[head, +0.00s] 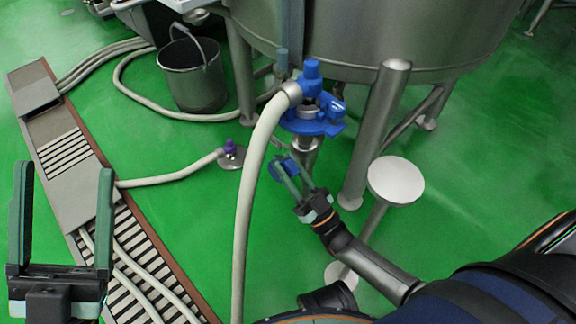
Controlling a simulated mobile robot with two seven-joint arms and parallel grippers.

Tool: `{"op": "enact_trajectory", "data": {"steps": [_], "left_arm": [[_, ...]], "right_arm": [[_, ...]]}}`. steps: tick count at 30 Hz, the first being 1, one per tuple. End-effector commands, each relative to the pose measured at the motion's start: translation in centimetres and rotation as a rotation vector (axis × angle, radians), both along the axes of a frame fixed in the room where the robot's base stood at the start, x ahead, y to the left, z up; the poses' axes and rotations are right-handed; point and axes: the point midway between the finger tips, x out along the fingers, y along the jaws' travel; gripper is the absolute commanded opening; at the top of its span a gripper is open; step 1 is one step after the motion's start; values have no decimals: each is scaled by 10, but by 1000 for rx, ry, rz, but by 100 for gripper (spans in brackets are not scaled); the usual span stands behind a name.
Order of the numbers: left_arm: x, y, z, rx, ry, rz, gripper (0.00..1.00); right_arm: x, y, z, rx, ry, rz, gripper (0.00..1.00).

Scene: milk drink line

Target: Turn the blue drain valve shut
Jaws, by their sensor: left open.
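The blue drain valve (314,126) shows under the front of the steel tank, with a blue cap above a steel fitting. A smaller blue piece (277,172) shows lower down, beside my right fingers; I cannot tell whether it is the valve's handle. My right gripper (292,172) comes in from the lower right, just below the valve. Its fingertips overlap the small blue piece in the picture, and I cannot tell whether they touch or grip it. My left gripper (63,190) is open and empty at the lower left, over the floor drain, far from the valve.
A pale hose (250,190) runs from the valve fitting down to the bottom edge. The steel tank (400,35) stands on legs (375,135). A round steel pad (396,180) is right of my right gripper. A bucket (194,75) and floor drain (87,195) are left.

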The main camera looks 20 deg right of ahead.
Motion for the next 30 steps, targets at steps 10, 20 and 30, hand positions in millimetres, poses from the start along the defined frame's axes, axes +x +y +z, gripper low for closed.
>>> {"op": "enact_trajectory", "data": {"steps": [10,20,30], "left_arm": [[0,0,0,0,0,0,78],[0,0,7,-4,1,-2,78],[-2,3,34,-24,-4,-14,78]], "right_arm": [[0,0,0,0,1,0,55],[-19,-7,-15,-2,7,-1,55],[-95,-34,-15,-1,6,0,55]]}}
